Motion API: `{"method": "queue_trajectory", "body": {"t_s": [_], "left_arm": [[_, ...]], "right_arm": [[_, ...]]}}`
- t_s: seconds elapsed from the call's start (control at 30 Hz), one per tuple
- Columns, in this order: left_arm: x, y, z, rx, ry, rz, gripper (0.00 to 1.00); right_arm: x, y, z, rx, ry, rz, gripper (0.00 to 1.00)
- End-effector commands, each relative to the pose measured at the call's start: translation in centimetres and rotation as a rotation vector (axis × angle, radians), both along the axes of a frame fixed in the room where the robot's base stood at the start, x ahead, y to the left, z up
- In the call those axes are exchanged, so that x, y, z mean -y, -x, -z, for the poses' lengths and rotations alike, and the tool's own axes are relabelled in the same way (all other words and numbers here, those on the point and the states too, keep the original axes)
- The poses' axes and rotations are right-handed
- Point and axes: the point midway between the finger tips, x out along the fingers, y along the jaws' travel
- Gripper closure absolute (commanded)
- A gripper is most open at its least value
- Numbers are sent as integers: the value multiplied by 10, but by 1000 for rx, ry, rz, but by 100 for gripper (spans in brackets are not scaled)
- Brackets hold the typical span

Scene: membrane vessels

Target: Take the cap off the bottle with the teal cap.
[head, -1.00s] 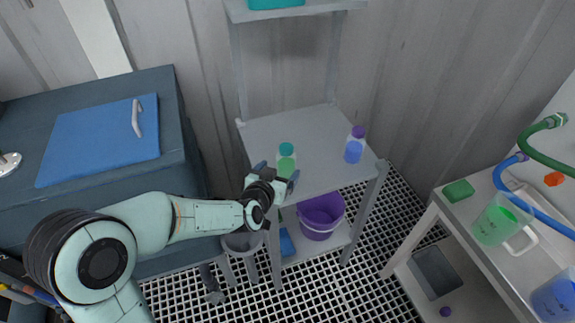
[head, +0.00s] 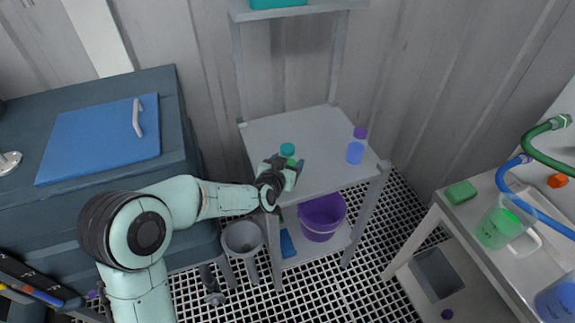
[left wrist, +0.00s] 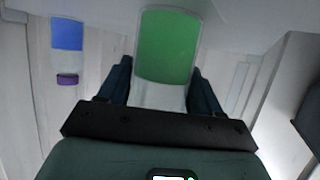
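The bottle with the teal cap (head: 287,149) stands upright on the left part of the grey shelf table, with green liquid inside. My left gripper (head: 284,166) is at this bottle, in front of it and below the cap. In the left wrist view, the green bottle (left wrist: 167,47) lies between the two spread fingers, one on each side; the gripper (left wrist: 162,80) looks open, with no clear grip. That view appears upside down, and the cap is hidden there. My right gripper is not in view.
A bottle with a purple cap (head: 356,147) and blue liquid stands to the right on the same table (head: 300,125). A purple bucket (head: 321,217) is on the lower shelf. A side table at right holds a green sponge (head: 460,192) and a jug (head: 497,228).

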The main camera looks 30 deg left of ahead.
Motion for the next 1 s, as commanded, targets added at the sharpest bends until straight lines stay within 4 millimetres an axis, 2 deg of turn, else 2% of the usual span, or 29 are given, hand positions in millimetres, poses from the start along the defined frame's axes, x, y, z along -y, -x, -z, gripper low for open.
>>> {"method": "queue_trajectory", "body": {"t_s": [0.33,0.53,0.73,1.0], "left_arm": [[0,0,-3,3,-1,0,72],[0,0,-21,6,-2,0,72],[0,0,-66,9,0,1,72],[0,-1,-149,8,1,0,72]], "right_arm": [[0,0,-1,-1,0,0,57],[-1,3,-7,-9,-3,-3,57],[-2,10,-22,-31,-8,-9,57],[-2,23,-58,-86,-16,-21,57]]}}
